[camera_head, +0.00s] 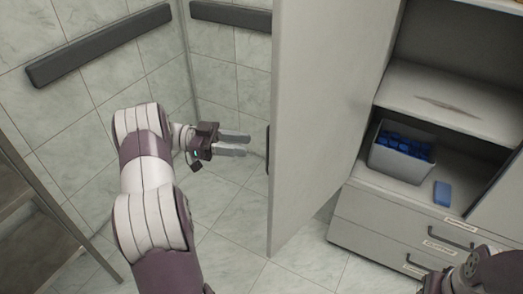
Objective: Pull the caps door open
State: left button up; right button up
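The caps door (325,110) is a tall grey panel. It stands swung out from the cabinet, its free edge toward the left, and the shelves behind it show on the right. A dark handle (268,150) shows at its left edge, partly cut off from view. My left gripper (240,145) is left of the door, its two fingers pointing right toward the handle. The fingers are apart with nothing visible between them, and they look clear of the handle. My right arm's end (480,272) is at the lower right; its fingertips cannot be made out.
A grey bin of blue caps (381,161) sits on the cabinet's lower shelf, with a blue block (442,193) beside it. Labelled drawers (385,222) are below. Dark rails (100,45) run along the tiled wall, and a rack (40,205) stands at left.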

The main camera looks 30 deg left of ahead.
pick_arm(q)
jog(key=shift+b+v, duration=0.3)
jog(key=shift+v, duration=2.05)
